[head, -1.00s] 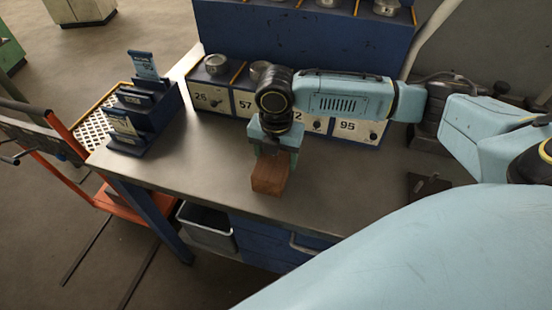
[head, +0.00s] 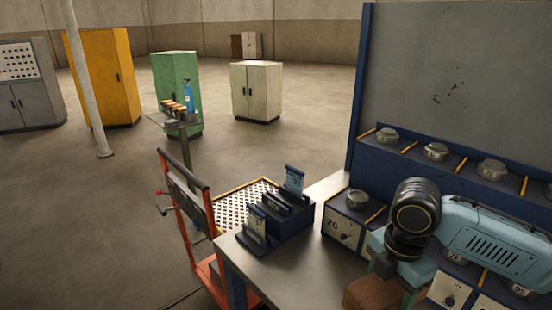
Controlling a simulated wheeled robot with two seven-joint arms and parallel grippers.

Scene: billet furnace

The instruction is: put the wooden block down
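The wooden block (head: 371,294) is a reddish-brown box at the bottom edge of the head view, partly cut off. My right gripper (head: 396,283) comes in from the right, pointing down, with its light-blue fingers on either side of the block. It looks shut on the block. The block is over the front part of the grey metal workbench top (head: 296,264); its underside is out of frame, so I cannot tell whether it touches the bench. My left gripper is not in view.
A blue rack with cards (head: 275,214) stands on the bench's left end. Numbered drawer boxes with round tins (head: 347,226) line the back, below a blue-framed panel (head: 455,75). An orange cart (head: 193,215) stands left of the bench. Cabinets (head: 256,91) stand far off on open floor.

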